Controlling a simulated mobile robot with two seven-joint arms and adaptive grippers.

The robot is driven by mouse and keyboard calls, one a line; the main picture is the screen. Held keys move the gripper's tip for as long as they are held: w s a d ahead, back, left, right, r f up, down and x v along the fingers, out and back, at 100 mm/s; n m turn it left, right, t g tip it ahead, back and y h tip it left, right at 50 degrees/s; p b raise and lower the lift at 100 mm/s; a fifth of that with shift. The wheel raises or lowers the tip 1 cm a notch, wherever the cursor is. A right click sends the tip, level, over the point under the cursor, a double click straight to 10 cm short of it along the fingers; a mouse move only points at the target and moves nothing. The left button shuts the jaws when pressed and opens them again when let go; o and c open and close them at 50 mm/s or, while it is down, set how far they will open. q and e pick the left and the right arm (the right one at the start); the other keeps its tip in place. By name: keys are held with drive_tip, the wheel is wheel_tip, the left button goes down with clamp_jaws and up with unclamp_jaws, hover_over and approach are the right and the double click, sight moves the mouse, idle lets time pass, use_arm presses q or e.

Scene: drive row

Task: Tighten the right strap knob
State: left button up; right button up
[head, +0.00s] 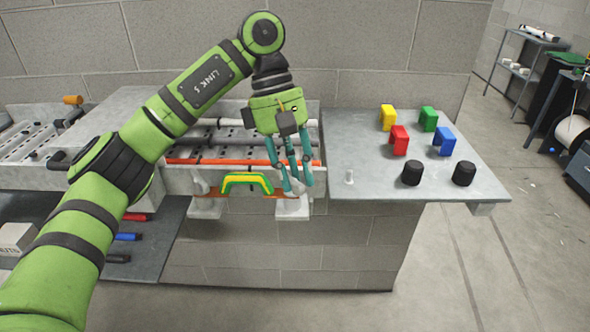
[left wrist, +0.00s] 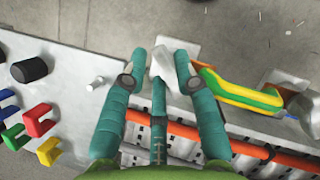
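My left gripper (head: 292,178) points down in front of the rail, above the right white strap bracket (head: 292,208). Its teal fingers are spread. In the left wrist view a pale grey-white knob-like piece (left wrist: 163,64) shows between the fingertips of my left gripper (left wrist: 160,66); I cannot tell whether the fingers touch it. A similar white bracket (head: 206,207) is at the left. A green and yellow handle (head: 246,183) sits between the brackets, and it also shows in the left wrist view (left wrist: 240,94). My right gripper is out of view.
The grey counter (head: 340,125) at the right bears yellow (head: 387,115), green (head: 428,118), red (head: 399,138) and blue (head: 444,139) blocks, two black knobs (head: 412,173) and a small pale peg (head: 349,176). An orange bar (head: 215,161) runs along the rail.

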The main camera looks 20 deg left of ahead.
use_arm(q)
drive_tip(key=v, duration=1.2)
idle(0.3)
drive_tip(key=shift+s, duration=0.1)
idle(0.4)
